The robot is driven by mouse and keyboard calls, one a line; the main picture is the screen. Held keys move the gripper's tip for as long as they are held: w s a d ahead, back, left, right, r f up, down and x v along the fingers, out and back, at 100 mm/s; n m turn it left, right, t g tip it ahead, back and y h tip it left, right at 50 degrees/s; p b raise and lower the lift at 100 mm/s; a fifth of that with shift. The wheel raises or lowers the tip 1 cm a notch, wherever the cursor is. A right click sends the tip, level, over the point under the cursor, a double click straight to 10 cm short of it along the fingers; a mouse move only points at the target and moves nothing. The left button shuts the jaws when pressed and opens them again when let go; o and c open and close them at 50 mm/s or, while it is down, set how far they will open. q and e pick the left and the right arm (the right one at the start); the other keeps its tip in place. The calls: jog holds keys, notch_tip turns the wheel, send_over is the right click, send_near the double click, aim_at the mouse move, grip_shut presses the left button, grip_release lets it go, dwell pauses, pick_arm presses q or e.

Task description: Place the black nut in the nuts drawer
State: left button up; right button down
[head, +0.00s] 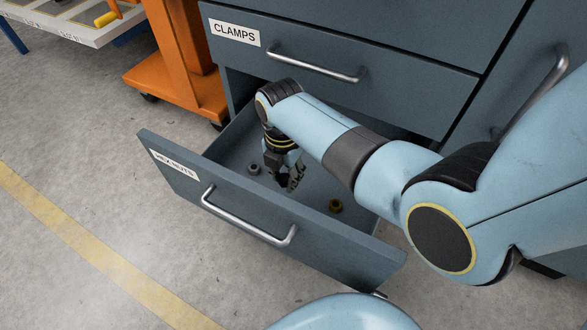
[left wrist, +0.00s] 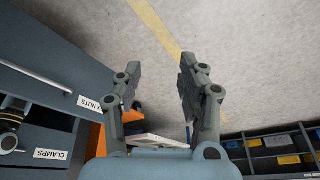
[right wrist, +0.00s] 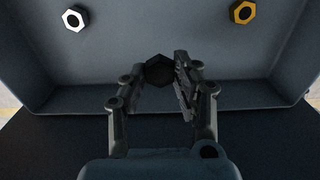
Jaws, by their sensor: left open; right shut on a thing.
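The nuts drawer (head: 260,228) is pulled open below the clamps drawer, its label partly readable as "NUTS". My right gripper (head: 288,184) reaches down inside it. In the right wrist view the black nut (right wrist: 159,71) sits between the fingers of my right gripper (right wrist: 157,84), which is shut on it. I cannot tell whether the nut touches the drawer floor. My left gripper (left wrist: 158,75) is open and empty, over the floor, away from the drawer.
A silver nut (head: 254,169) and a brass nut (head: 336,206) lie in the drawer, apart from my gripper; they also show in the right wrist view. The clamps drawer (head: 400,85) is shut above. An orange cart (head: 180,60) stands behind at the left. The floor in front is clear.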

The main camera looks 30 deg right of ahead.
notch_tip(320, 180, down, 6)
jog(key=b, duration=0.4)
pick_arm(q)
notch_tip(320, 180, down, 8)
jog(key=w+t, duration=0.1)
jog(key=t, duration=0.5)
pick_arm(e)
jog(key=shift+f+b, duration=0.4)
jog(key=shift+f, duration=0.4)
jog(key=shift+w+d, duration=0.25)
jog(key=shift+d, duration=0.15)
jog(key=shift+w+d+b, duration=0.35)
jog(key=shift+d+b, duration=0.3)
jog(key=shift+b, duration=0.1)
jog(key=shift+w+d+b, duration=0.4)
jog(key=shift+d+b, duration=0.05)
jog(key=shift+d, duration=0.2)
jog(key=shift+f+b, duration=0.4)
jog(key=shift+b, duration=0.2)
pick_arm(q)
jog(key=w+d+r+m+t+h, duration=0.1)
jog(key=w+d+r+t+h, duration=0.1)
jog(key=w+r+t, duration=0.7)
notch_tip(320, 180, up, 5)
jog(key=shift+f+m, duration=0.15)
jog(key=shift+m, duration=0.15)
jog(key=shift+w, duration=0.15)
pick_arm(e)
jog(key=shift+f, duration=0.15)
